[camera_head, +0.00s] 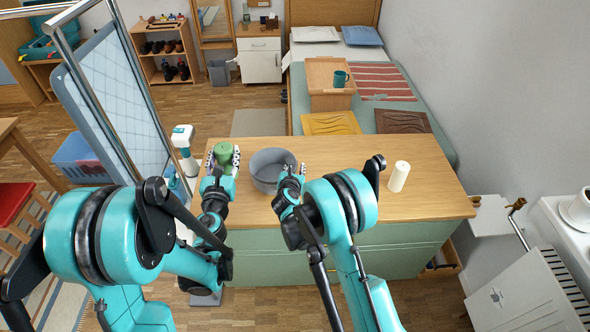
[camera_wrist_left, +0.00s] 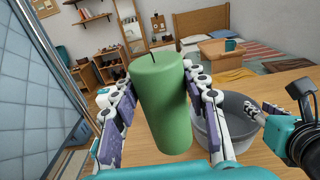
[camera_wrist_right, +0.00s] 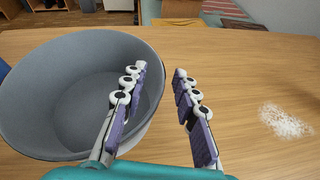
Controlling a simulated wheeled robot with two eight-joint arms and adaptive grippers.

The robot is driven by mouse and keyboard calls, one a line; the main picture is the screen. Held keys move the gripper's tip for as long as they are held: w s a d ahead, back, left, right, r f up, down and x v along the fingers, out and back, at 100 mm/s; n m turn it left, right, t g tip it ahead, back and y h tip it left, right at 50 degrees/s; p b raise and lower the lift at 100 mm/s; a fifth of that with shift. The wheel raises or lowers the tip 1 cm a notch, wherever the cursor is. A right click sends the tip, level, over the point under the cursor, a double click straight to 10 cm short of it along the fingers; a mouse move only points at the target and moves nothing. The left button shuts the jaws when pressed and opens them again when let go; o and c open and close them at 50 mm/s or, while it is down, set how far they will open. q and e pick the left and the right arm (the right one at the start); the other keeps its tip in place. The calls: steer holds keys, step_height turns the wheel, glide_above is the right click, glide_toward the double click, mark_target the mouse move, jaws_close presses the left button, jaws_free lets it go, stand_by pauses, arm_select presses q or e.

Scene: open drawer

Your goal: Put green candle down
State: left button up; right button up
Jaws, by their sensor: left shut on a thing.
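The green candle (camera_head: 223,152) is a thick cylinder with a dark wick. It stands nearly upright between the fingers of my left gripper (camera_head: 221,163), which is shut on it. It fills the middle of the left wrist view (camera_wrist_left: 165,105). It is over or beside the left end of the wooden dresser top (camera_head: 345,211); its base's contact with the top is unclear. My right gripper (camera_wrist_right: 160,82) is open at the right rim of the grey bowl (camera_wrist_right: 75,95). One finger overlaps the bowl's inside, the other is outside; contact is unclear.
The grey bowl stands just right of the candle in the head view. A white candle (camera_head: 398,176) stands toward the dresser's right. A whitish speckled patch (camera_wrist_right: 286,121) is on the wood. A glass-like panel (camera_head: 115,95) rises at left. The dresser's right part is mostly clear.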

jaws_close()
arm_select(q)
steer(key=w+d+f+m+g+h, duration=0.25)
steer(key=w+d+m+h, duration=0.2)
steer(key=w, duration=0.25)
steer(key=w+d+f+m+g+h, duration=0.1)
steer(key=w+d+f+m+h, duration=0.25)
steer(key=w+h, duration=0.25)
steer(key=shift+g+h, duration=0.25)
steer(key=shift+h, duration=0.2)
steer(key=shift+w+d+f, duration=0.1)
steer(key=shift+d+f, duration=0.05)
steer(key=shift+f, duration=1.65)
steer(key=shift+s+d+f, duration=0.1)
steer(key=shift+d+f, duration=0.05)
steer(key=shift+f, duration=1.6)
steer(key=shift+w+d+f, duration=0.1)
steer(key=shift+d+f, duration=0.05)
steer(key=shift+f, duration=1.65)
